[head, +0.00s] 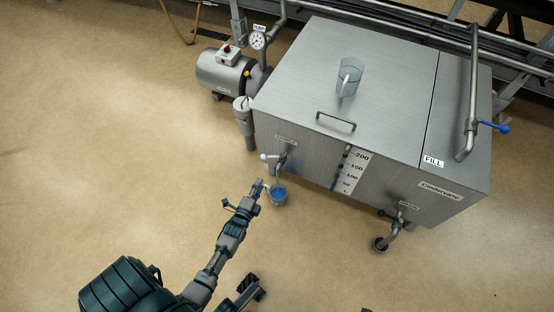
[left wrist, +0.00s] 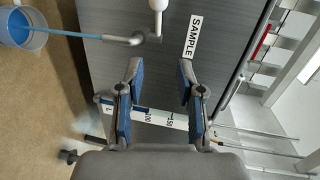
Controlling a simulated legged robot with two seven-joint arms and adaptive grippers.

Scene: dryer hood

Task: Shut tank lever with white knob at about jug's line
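The steel tank (head: 300,150) has a sample tap (head: 280,163) with a white knob (head: 264,157) on its front. The knob also shows at the top edge of the left wrist view (left wrist: 158,4), above the tap's spout (left wrist: 122,39). A blue stream (left wrist: 75,35) runs from the spout into a clear jug (head: 278,197), which holds blue liquid (left wrist: 16,27). The jug's line cannot be made out. My left gripper (head: 259,187) is beside the jug, below the knob. Its fingers (left wrist: 158,75) are apart and empty, facing the tank front. My right gripper is not in view.
A second clear jug (head: 348,77) stands on the tank lid, behind a lid handle (head: 335,122). A level scale (head: 350,170) and a drain valve (head: 396,222) are to the right. A pump (head: 222,72) stands left. The floor in front is mostly clear.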

